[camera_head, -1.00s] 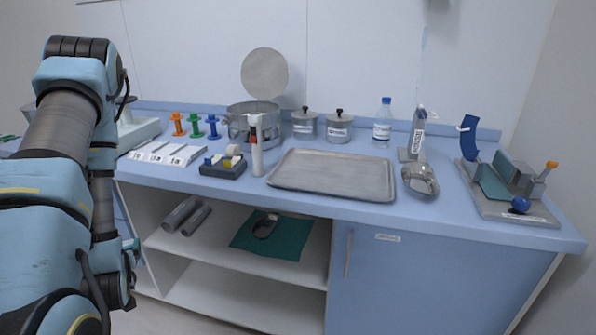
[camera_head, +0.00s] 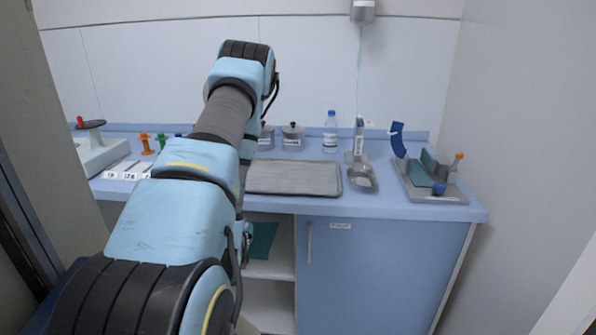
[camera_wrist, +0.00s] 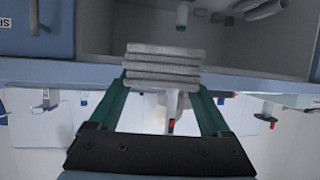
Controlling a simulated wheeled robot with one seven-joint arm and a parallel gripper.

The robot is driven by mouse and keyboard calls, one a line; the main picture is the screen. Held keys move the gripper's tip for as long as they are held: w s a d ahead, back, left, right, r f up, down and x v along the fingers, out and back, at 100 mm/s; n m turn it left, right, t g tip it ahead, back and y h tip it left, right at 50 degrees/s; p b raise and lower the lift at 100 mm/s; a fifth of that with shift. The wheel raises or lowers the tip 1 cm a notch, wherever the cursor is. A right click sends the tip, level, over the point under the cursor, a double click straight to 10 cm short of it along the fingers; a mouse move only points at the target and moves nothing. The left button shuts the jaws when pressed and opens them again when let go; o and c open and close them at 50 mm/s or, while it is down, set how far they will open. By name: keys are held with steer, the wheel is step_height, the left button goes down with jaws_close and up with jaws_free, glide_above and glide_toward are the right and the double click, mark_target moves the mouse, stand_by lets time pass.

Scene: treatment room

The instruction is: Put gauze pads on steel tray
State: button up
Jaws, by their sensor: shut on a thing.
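The gauze pads (camera_wrist: 163,66) show in the wrist view as a stack of grey-white layers. My gripper (camera_wrist: 163,82) is shut on the stack, with a green finger at each side of it. The steel tray (camera_head: 294,178) lies flat and empty-looking on the blue counter in the head view, and its left end is hidden behind my arm.
A steel scoop-like dish (camera_head: 362,178) sits just right of the tray. A water bottle (camera_head: 330,134) and lidded pots (camera_head: 292,137) stand behind it. Shelves are open below the counter.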

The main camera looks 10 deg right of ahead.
steer(key=shift+s+d+f+b, duration=0.1)
steer(key=shift+s+d+b, duration=0.1)
steer(key=shift+d+b, duration=0.25)
steer(key=shift+d+f, duration=0.1)
steer(key=shift+d, duration=0.05)
